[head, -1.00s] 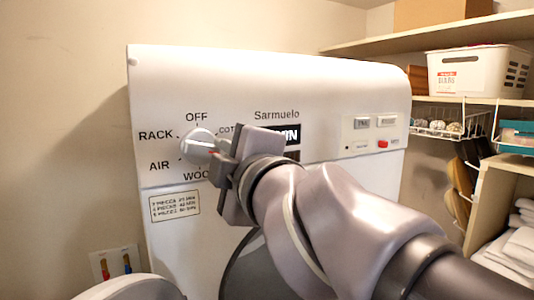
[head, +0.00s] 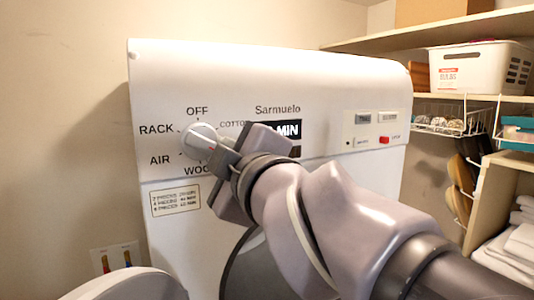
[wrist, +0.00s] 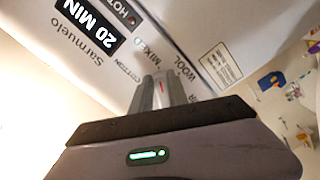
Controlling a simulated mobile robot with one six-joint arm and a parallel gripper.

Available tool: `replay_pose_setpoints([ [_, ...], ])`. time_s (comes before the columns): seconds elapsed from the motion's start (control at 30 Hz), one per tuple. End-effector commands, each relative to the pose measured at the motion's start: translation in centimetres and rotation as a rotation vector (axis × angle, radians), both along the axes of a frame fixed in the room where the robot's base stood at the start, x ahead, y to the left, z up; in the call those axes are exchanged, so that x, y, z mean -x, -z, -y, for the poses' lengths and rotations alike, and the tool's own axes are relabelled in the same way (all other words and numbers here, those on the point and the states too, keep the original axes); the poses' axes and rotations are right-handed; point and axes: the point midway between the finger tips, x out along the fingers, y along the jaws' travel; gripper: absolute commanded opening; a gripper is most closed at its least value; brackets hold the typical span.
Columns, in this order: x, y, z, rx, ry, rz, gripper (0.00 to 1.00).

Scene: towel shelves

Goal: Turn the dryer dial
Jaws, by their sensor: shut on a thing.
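The dryer dial (head: 200,138) is a round pale knob with a small reddish mark, on the left of the white dryer's (head: 235,75) front panel. Labels OFF, RACK, AIR, WOOL and COTTON surround it. My gripper (head: 214,147) comes from the lower right, rolled at a slant, and is shut on the dial. In the wrist view the fingers (wrist: 162,92) reach the panel beside the WOOL, MIXED and COTTON labels. They hide most of the dial there, so I cannot read its exact setting.
A black 20 MIN display (wrist: 88,25) and a red button (head: 384,140) are on the same panel. Shelves on the right hold a white basket (head: 480,68), a wire rack (head: 450,125) and folded towels (head: 520,243). Wall taps (head: 115,260) show at lower left.

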Motion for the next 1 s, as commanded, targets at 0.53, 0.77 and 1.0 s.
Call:
replay_pose_setpoints([
  [0.53,0.4,-0.2,0.2,0.000,0.000,0.002,0.42],
  [0.77,5.2,-1.0,3.2,0.000,0.000,0.005,0.42],
  [1.0,12.1,-1.6,7.4,-0.001,0.002,0.005,0.42],
])
